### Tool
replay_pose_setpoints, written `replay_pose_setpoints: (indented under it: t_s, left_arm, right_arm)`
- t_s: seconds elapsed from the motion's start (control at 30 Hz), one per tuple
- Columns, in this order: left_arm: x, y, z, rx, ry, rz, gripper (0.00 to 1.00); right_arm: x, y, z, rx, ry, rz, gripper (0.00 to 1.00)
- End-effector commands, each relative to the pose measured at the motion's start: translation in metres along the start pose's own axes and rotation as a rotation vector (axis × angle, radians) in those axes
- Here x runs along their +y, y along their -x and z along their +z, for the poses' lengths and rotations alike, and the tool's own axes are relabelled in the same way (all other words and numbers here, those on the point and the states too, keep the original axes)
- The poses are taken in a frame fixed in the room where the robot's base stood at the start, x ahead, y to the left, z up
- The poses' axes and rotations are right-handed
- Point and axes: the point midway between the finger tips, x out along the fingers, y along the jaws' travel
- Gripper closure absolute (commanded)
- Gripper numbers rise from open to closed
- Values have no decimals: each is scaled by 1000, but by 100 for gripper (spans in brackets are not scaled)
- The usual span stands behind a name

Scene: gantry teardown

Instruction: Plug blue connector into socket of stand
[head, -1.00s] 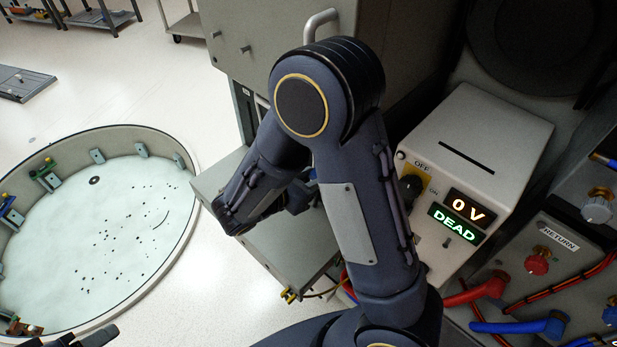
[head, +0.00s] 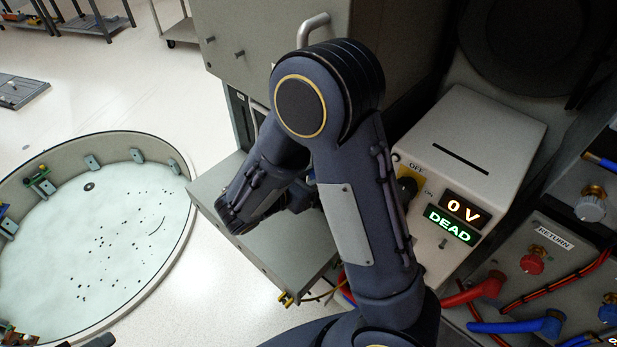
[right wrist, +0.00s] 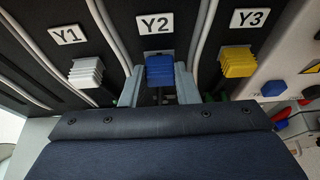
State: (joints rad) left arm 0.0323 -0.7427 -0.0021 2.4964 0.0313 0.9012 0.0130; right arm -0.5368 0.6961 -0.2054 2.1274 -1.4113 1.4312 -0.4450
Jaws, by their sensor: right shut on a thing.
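In the right wrist view the blue connector (right wrist: 160,70) is under the Y2 label (right wrist: 156,22), between the two grey fingers of my right gripper (right wrist: 159,86), which is shut on it. I cannot tell whether the connector is seated or free, and no stand socket can be clearly made out. In the head view my right arm hides this gripper and the connector. A small dark piece at the bottom left edge of the head view may be part of my left gripper (head: 100,341); its jaws cannot be read.
A white connector (right wrist: 86,72) under Y1 and a yellow connector (right wrist: 238,63) under Y3 flank the blue one closely. A meter box (head: 460,165) reads 0 V and DEAD. Red hose (head: 470,293) and blue hose (head: 510,326) lie right. A round basin (head: 110,245) stands left.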

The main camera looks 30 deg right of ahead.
Motion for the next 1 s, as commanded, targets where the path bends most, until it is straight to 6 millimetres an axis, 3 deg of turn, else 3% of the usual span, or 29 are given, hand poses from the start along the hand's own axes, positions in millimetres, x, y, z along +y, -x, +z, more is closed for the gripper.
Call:
replay_pose_setpoints:
  t_s: [0.17, 0.2, 0.4, 0.73, 1.0]
  left_arm:
    - [0, 0, 0, 0, 0, 0, 47]
    - [0, 0, 0, 0, 0, 0, 47]
    - [0, 0, 0, 0, 0, 0, 47]
    - [0, -1, 0, 0, 0, 0, 47]
    - [-2, -5, 3, 0, 0, 0, 47]
  right_arm:
    - [0, -6, 3, -2, -1, -3, 99]
    - [0, -6, 3, -2, -1, -2, 71]
    - [0, -6, 3, -1, -1, -1, 47]
    - [1, 0, 2, -1, -2, 2, 47]
    - [1, 43, 2, 0, -3, 5, 47]
